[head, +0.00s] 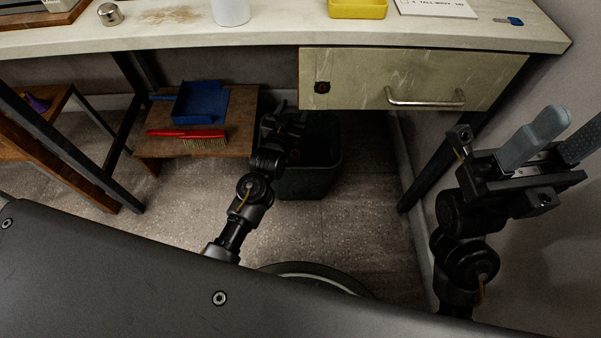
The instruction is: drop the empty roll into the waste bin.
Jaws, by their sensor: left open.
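The dark waste bin (310,183) stands on the floor under the desk, below the drawer. My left gripper (290,108) is open over the bin's back left side, and the arm hides part of the bin's left rim and opening. I see nothing held between its fingers. I cannot make out the empty roll; a small brownish spot shows by the bin's opening, too dark to identify. My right gripper (561,138) is raised at the right, with its two grey fingers apart and nothing between them.
The desk (270,35) has a drawer (420,75) with a metal handle above the bin. A low wooden shelf (160,146) left of the bin holds a blue dustpan (201,102) and a red brush (186,134). A white cylindrical thing (232,12) and a yellow tray (357,13) stand on the desk.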

